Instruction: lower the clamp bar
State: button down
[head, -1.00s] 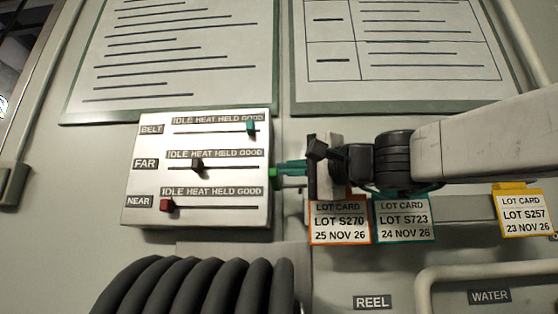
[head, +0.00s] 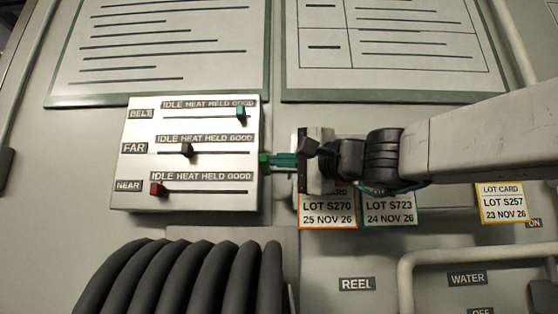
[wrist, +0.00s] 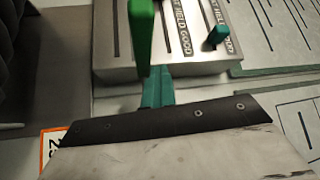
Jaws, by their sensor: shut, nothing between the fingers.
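No clamp bar can be made out in either view. My gripper (head: 265,161) is shut and empty, its teal fingers pointing left at the right edge of the white slider panel (head: 190,202). Whether the green fingertips touch the panel's side cannot be told. In the wrist view my gripper (wrist: 144,65) shows as a green tip and teal fingers in front of the panel's edge (wrist: 125,68). The panel has three sliders: a teal BELT knob (head: 241,113) at the right, a dark FAR knob (head: 187,150) left of middle, and a red NEAR knob (head: 157,188) at the left end.
A thick black coiled hose (head: 180,280) is below the panel. Lot cards (head: 327,213) hang under my wrist, with another card (head: 502,204) further right. Framed sheets (head: 160,50) are above. A pale pipe rail (head: 405,275) is at the lower right.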

jog(key=v, duration=0.7)
jog(key=shift+s+d, duration=0.25)
jog(key=shift+d, duration=0.05)
jog(key=shift+f, duration=0.1)
jog(key=s+d+f+n+g+h, duration=0.1)
jog(key=s+f+g+h, duration=0.1)
jog(key=f, duration=0.7)
jog(key=s+d+f+n+g+h, duration=0.1)
jog(key=s+f+n+g+h, duration=0.15)
jog(key=f, duration=0.75)
jog(key=s+d+f+n+g+h, duration=0.1)
jog(key=s+f+g+h, duration=0.15)
jog(key=f, duration=0.65)
jog(key=s+d+f+g+h, duration=0.2)
jog(key=s+d+f+h, duration=0.2)
jog(key=s+d+f, duration=0.3)
jog(key=s+d+f+g+h, duration=0.2)
jog(key=s+d+f+h, duration=0.2)
jog(key=d+f, duration=0.5)
notch_tip(320, 180, down, 3)
jog(key=s, duration=0.2)
jog(key=shift+s+d+f+n+g+h, duration=0.2)
jog(key=shift+s+n+g+h, duration=0.1)
jog(key=shift+s+n, duration=0.1)
